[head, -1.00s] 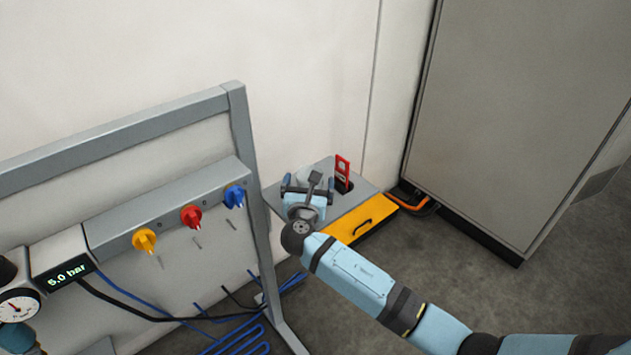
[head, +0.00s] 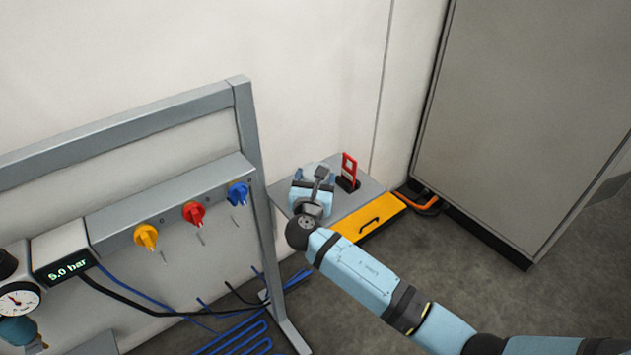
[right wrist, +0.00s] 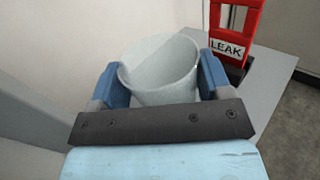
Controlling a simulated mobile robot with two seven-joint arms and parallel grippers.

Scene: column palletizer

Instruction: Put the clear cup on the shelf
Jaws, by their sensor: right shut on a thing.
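The clear cup (right wrist: 160,72) is between the two blue fingers of my right gripper (right wrist: 160,85) in the right wrist view, and they are shut on it. The cup looks upright, with its open rim facing up. In the head view my right gripper (head: 312,185) is over the small grey cabinet top (head: 370,188), and it mostly hides the cup. Whether the cup's base touches the top cannot be told. My left gripper is not in view. I cannot tell which surface is the shelf.
A red sign marked LEAK (right wrist: 228,40) stands close right of the cup, on the same top. A yellow drawer front (head: 368,220) is below. A grey frame with coloured valve knobs (head: 194,212) stands left, and a tall grey cabinet (head: 525,110) stands right.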

